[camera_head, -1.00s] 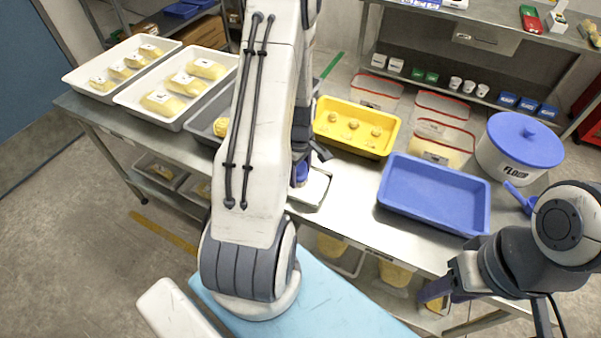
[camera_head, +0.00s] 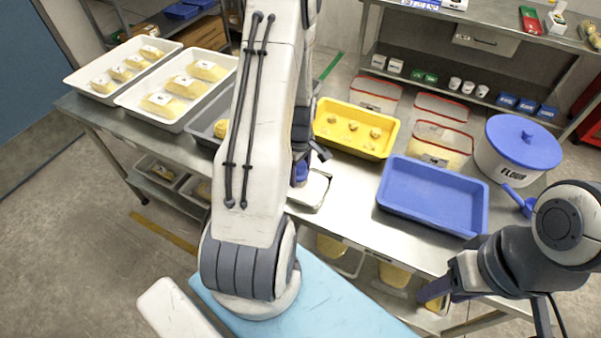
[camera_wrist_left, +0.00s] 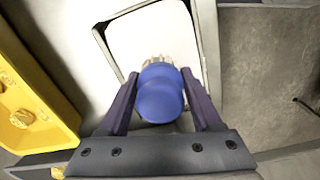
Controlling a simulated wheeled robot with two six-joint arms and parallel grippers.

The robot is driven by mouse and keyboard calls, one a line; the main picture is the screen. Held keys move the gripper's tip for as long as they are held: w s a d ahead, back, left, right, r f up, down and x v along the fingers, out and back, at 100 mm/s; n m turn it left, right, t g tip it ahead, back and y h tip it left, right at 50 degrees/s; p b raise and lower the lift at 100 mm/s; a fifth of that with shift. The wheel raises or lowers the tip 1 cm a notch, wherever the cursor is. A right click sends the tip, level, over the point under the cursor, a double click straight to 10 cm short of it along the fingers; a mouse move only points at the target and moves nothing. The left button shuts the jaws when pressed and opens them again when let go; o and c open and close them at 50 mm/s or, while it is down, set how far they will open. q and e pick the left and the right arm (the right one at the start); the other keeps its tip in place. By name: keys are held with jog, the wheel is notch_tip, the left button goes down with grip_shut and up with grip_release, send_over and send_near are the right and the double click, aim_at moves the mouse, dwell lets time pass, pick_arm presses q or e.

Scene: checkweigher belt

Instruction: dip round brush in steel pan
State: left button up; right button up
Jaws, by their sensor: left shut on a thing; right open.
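The round brush has a blue rounded handle (camera_wrist_left: 160,94) and pale bristles. My left gripper (camera_wrist_left: 163,88) is shut on the handle, with one dark finger on each side. A bit of the blue handle (camera_head: 301,172) shows beside my left arm in the head view. The steel pan (camera_head: 322,203) holds something flat and white and is partly hidden by the arm. In the left wrist view the bristles overlap the near part of the white surface in the pan (camera_wrist_left: 208,60); I cannot tell whether they touch it. My right gripper (camera_head: 434,291) is open and empty by the table's front edge.
A yellow tray (camera_head: 345,148) with small dough pieces stands behind the pan. A blue tray (camera_head: 432,225) is to the right, then a flour tub (camera_head: 515,160) and a blue scoop (camera_head: 520,200). White trays (camera_head: 190,118) of wrapped dough stand at the left.

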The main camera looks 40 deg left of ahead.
aim_at(300, 165)
pick_arm(q)
jog(key=shift+r+p, duration=2.25)
jog(key=shift+r, duration=0.75)
